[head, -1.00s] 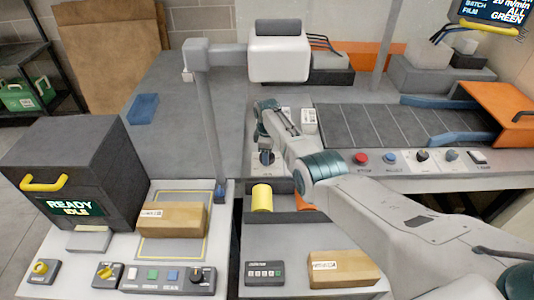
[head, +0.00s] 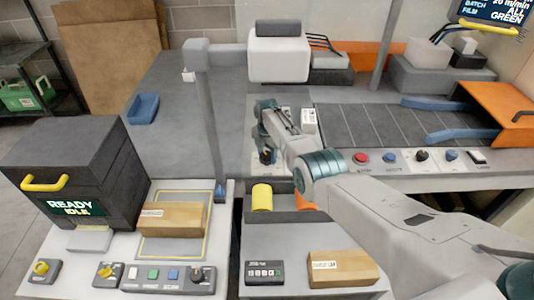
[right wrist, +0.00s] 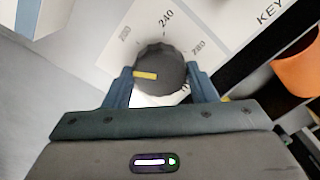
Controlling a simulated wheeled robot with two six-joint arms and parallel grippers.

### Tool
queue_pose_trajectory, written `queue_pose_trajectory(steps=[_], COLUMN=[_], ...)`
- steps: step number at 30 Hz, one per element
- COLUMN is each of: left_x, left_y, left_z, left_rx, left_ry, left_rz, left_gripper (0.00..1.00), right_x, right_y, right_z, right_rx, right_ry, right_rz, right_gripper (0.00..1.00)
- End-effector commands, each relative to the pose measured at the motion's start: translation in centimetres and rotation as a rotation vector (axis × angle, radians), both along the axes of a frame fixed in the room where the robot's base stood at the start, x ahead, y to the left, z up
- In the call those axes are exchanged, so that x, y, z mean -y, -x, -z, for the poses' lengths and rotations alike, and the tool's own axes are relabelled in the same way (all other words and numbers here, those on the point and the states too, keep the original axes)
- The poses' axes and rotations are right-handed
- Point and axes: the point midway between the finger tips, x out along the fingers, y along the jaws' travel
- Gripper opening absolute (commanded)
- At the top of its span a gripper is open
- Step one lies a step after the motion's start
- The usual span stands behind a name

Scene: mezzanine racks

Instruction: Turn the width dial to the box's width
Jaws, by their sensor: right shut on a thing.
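The width dial is a dark round knob (right wrist: 162,62) with a yellow pointer mark on its face; the mark points to the left. Around it, a white panel carries printed numbers; 240 is at the top, and the flanking ones look like 200 and 280 but are blurred. My right gripper (right wrist: 162,88) is shut on the knob, one finger on each side. In the head view my right gripper (head: 266,157) reaches down at the panel by the conveyor. A cardboard box (head: 172,219) lies on the yellow-outlined plate, and another box (head: 342,268) lies at lower right. Their labels are unreadable. My left gripper is out of view.
A conveyor (head: 360,128) with a button panel is at right. A yellow cylinder (head: 262,197) stands in a dark tray near my right forearm. A dark machine (head: 75,165) reading READY IDLE is at left. A grey post (head: 208,130) rises left of the gripper.

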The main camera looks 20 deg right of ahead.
Motion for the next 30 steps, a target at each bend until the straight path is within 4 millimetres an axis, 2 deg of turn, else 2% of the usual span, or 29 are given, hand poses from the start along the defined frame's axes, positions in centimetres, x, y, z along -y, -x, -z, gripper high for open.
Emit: queue_pose_trajectory(steps=[18, 30], left_x=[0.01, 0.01], left_y=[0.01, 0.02], left_z=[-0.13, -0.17], left_rx=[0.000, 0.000], left_ry=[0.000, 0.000], left_rz=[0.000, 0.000], left_gripper=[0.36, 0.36], right_x=[0.01, 0.01], right_y=[-0.15, -0.17], right_z=[-0.23, -0.25], right_rx=[0.004, 0.005], right_ry=[0.001, 0.002], right_rz=[-0.576, -0.835], right_gripper=[0.29, 0.29])
